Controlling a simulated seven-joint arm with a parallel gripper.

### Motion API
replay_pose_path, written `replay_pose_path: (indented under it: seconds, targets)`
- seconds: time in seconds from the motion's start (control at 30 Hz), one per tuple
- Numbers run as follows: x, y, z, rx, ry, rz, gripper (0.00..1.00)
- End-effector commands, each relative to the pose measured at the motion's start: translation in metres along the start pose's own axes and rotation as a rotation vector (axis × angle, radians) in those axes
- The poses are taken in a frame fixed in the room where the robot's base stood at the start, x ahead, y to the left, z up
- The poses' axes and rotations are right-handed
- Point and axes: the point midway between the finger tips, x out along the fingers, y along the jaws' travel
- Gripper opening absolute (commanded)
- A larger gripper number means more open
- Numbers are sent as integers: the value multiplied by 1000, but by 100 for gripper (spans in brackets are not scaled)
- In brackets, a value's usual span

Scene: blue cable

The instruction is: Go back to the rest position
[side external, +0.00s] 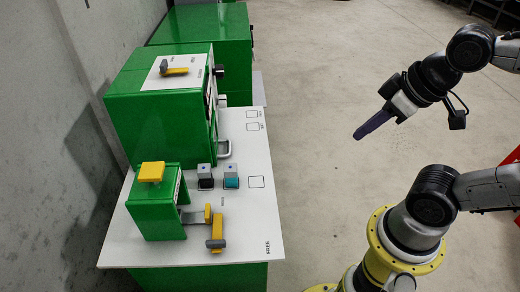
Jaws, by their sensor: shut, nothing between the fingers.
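My gripper (372,125) is at the upper right, its purple fingers pointing down and to the left. The fingers are shut with nothing between them. It hangs over the bare concrete floor, well to the right of the white-topped bench and touching nothing. No blue cable can be made out in this view.
The white bench top (243,215) carries a large green box (160,115), a smaller green box with a yellow knob (152,172), two small grey-topped blocks (204,178) and a yellow-and-grey handle (217,235). The floor (320,110) between bench and arm is clear.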

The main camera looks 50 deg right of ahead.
Motion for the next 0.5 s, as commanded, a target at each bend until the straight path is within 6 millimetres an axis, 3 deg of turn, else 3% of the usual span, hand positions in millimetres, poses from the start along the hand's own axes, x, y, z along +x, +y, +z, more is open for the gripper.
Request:
replay_pose_path:
  seconds: [0.5]
  targets:
    - [0,0,0,71,-2,0,0]
